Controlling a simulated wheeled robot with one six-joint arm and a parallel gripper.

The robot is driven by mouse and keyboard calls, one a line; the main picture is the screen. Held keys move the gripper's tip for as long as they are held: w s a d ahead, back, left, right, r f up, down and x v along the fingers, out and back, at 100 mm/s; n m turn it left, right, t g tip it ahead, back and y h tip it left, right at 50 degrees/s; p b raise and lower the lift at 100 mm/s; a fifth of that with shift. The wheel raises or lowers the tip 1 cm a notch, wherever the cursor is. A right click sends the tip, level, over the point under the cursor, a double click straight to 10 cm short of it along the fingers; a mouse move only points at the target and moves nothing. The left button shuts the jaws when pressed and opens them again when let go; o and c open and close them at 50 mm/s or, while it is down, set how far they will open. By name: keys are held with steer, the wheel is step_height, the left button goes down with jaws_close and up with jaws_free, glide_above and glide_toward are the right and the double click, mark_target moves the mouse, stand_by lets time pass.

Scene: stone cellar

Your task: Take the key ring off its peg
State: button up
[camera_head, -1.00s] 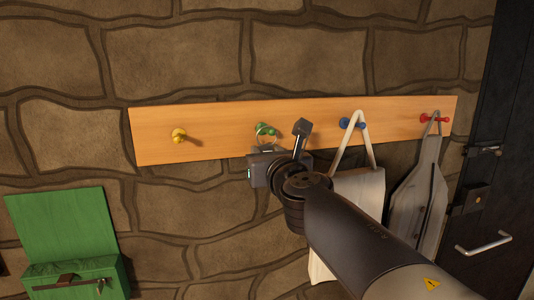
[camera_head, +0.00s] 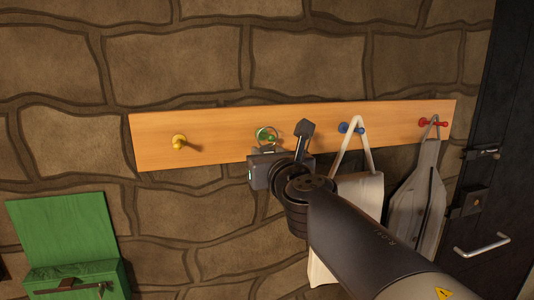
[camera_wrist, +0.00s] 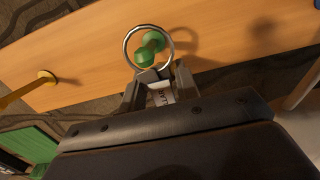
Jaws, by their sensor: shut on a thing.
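The key ring (camera_wrist: 127,42) is a thin metal ring around the green peg (camera_wrist: 151,44) in the wrist view. My gripper (camera_wrist: 158,76) is shut at the lower edge of the ring, with a pale tag lettered in dark print between its fingers. In the head view the green peg (camera_head: 264,134) stands on the wooden board (camera_head: 222,141), and the ring (camera_head: 276,143) shows just above my gripper (camera_head: 262,158). The peg's round end is inside the ring's outline. Any keys are hidden by my gripper.
A yellow peg (camera_head: 180,142) is bare at left. A pale cloth bag (camera_head: 358,190) hangs from the blue peg (camera_head: 346,128). A grey item (camera_head: 420,190) hangs from the red peg (camera_head: 428,122). A green box (camera_head: 75,275) is at lower left, a dark door (camera_head: 490,130) at right.

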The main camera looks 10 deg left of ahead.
steer(key=shift+r+p+v, duration=0.15)
steer(key=shift+v, duration=1.05)
steer(key=shift+r+p+v, duration=0.15)
steer(key=shift+r+v, duration=0.05)
steer(key=shift+v, duration=1)
steer(key=v, duration=0.7)
